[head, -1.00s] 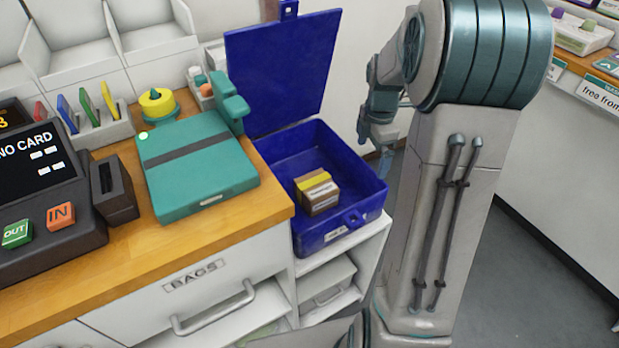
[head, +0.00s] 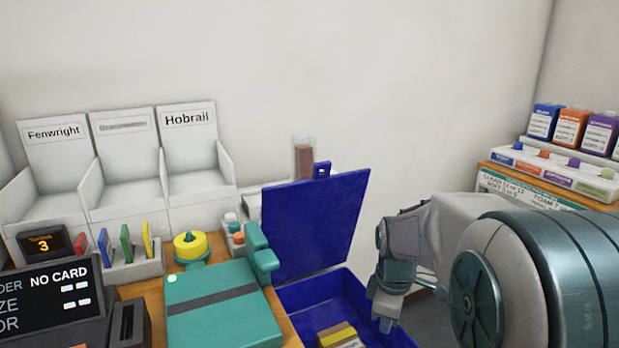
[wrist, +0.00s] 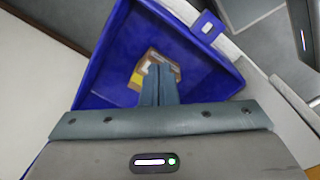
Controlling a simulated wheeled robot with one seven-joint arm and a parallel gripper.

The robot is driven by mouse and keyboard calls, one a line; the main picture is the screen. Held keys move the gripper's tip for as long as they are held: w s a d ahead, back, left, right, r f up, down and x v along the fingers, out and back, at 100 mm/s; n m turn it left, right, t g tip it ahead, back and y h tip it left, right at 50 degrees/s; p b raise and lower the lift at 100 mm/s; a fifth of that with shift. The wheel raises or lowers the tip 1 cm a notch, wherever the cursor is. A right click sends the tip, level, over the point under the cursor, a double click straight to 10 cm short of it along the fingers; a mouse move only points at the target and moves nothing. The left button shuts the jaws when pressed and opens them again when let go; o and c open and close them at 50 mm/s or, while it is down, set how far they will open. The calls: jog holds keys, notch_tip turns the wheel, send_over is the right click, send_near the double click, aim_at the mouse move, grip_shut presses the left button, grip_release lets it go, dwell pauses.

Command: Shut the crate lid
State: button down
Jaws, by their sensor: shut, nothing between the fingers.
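The blue crate (head: 305,297) stands right of the counter, cut off by the bottom of the head view. Its blue lid (head: 316,228) is open, standing up and leaning back near the wall, with a tab (head: 322,170) on its top edge. A brown box with a yellow band (head: 339,335) lies in the crate. My gripper (head: 388,322) is at the crate's right side in the head view. In the wrist view its shut, empty fingers (wrist: 160,72) point over the crate (wrist: 108,68) and partly hide the box (wrist: 137,78). The crate's front latch (wrist: 207,27) shows there too.
A teal flat device (head: 222,312) sits on the counter just left of the crate. White labelled bins (head: 125,160) line the wall. Open floor lies right of the crate.

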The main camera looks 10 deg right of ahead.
jog(key=s+a+r+m+t+p, duration=0.1)
jog(key=s+a+r+m+p, duration=0.65)
jog(key=s+r+m, duration=0.3)
jog(key=w+a+r+t+p, duration=0.1)
jog(key=w+r+p, duration=0.3)
jog(key=r+p, duration=0.45)
jog(key=w+r+p, duration=0.4)
jog(key=r+p, duration=0.3)
jog(key=r, duration=0.3)
jog(key=w+a+r+n+t+y, duration=0.1)
jog(key=w+a, duration=0.1)
jog(key=w, duration=1.2)
jog(key=w+a+r+n+t, duration=0.1)
jog(key=w+a, duration=0.1)
jog(key=w, duration=1.2)
notch_tip(320, 180, down, 10)
jog(key=p, duration=0.3)
jog(key=shift+d+r+p, duration=0.25)
jog(key=shift+p, duration=0.05)
